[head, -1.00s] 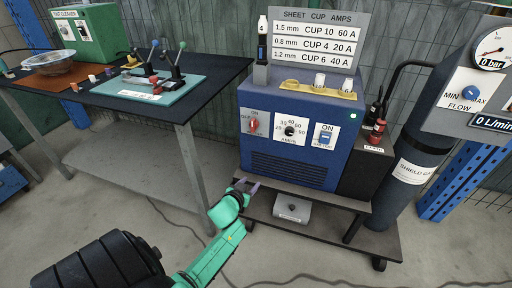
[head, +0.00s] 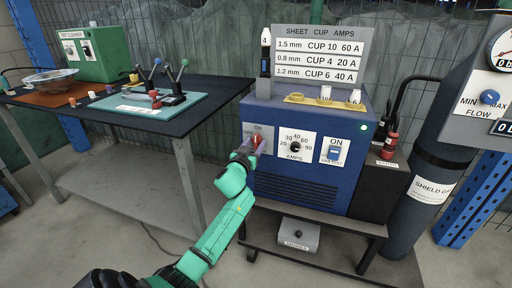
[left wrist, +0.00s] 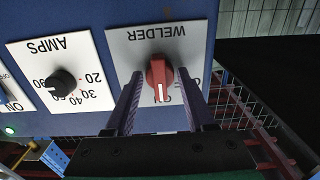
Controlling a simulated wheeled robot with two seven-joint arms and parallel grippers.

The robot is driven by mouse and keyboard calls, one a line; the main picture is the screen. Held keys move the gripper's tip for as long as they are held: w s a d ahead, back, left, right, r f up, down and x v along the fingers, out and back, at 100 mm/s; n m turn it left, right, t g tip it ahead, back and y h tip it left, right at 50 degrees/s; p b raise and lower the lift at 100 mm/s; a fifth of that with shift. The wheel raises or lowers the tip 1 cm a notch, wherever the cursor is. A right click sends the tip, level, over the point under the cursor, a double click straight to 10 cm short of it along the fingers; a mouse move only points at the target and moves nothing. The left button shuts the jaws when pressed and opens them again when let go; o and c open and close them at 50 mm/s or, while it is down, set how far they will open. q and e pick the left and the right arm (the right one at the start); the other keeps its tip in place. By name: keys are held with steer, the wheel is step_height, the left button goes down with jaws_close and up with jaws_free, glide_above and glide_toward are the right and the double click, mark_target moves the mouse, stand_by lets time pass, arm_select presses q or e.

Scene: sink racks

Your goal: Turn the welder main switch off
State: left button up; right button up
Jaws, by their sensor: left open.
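The welder (head: 295,189) is a blue box on a cart. My left gripper (head: 250,150) is open at the plate. In the left wrist view its fingers (left wrist: 160,78) stand on either side of the knob, the right one very close; contact is unclear. My right gripper is not in view.
An amps dial (head: 295,147) and a blue ON switch (head: 335,150) sit right of the knob. A dark table (head: 215,97) with a teal mat stands left. A grey pedal (head: 298,235) lies on the cart's lower shelf. A gas cylinder (head: 405,225) stands right.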

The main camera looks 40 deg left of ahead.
arm_select(q)
steer(key=shift+c, duration=0.3)
jaws_close()
steer(key=shift+r+n+p, duration=0.15)
steer(key=shift+n+p, duration=0.35)
steer(key=shift+n, duration=0.4)
steer(key=n+p, duration=0.1)
steer(key=n, duration=0.2)
steer(key=shift+p, duration=0.35)
steer(key=n+p, duration=0.3)
steer(key=n, duration=0.1)
steer(key=shift+n, duration=0.4)
steer(key=shift+f+n, duration=0.2)
steer(key=shift+n, duration=0.2)
steer(key=shift+o, duration=0.3)
jaws_free()
